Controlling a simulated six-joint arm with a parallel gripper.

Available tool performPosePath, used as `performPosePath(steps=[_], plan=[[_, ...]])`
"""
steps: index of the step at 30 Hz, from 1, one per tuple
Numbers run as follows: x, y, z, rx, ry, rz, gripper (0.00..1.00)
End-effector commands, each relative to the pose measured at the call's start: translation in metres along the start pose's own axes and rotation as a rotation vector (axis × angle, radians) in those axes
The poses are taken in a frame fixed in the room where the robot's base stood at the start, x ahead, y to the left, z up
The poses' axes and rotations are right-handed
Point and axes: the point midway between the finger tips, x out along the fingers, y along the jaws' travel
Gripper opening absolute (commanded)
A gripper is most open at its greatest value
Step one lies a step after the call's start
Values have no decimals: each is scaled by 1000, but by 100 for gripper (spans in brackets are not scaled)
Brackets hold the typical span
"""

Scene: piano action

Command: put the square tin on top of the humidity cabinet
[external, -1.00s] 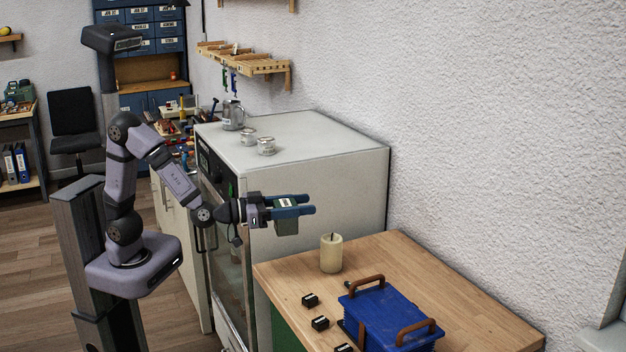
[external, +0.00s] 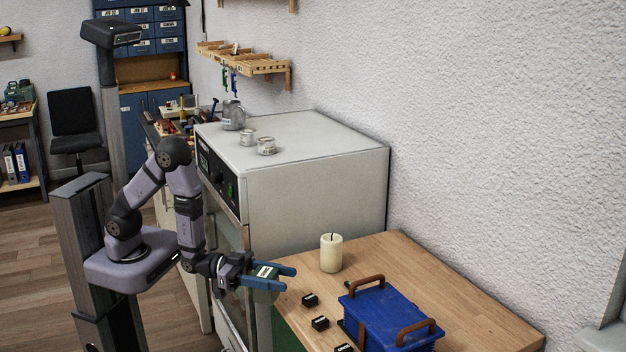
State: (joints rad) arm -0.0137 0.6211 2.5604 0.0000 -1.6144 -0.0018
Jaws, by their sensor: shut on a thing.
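My gripper (external: 275,276) is shut on a small dark green square tin (external: 264,284) with a pale label on its top. It holds the tin near the left corner of the wooden bench, in front of the humidity cabinet. Whether the tin touches the bench edge is hard to tell. The humidity cabinet (external: 300,200) is a large pale box with a dark control panel on its front. Its top is well above my gripper.
A metal jug (external: 233,115) and two small tins (external: 266,146) stand on the left of the cabinet top; its right side is clear. On the bench (external: 440,290) are a cream candle (external: 331,253), a blue crate (external: 390,318) with brown handles and several small black blocks (external: 320,323).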

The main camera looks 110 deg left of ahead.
Motion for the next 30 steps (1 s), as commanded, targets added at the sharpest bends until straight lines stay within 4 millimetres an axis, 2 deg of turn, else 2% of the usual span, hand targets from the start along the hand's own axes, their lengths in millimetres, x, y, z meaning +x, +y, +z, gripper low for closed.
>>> performPosePath(steps=[3, 12, 20, 30], plan=[[-12, 2, 26, 0, -11, 5, 13], [-28, 4, 68, 1, -7, 10, 13], [-34, 6, 81, 1, -2, 13, 13], [-35, 6, 80, 1, -1, 14, 13]])
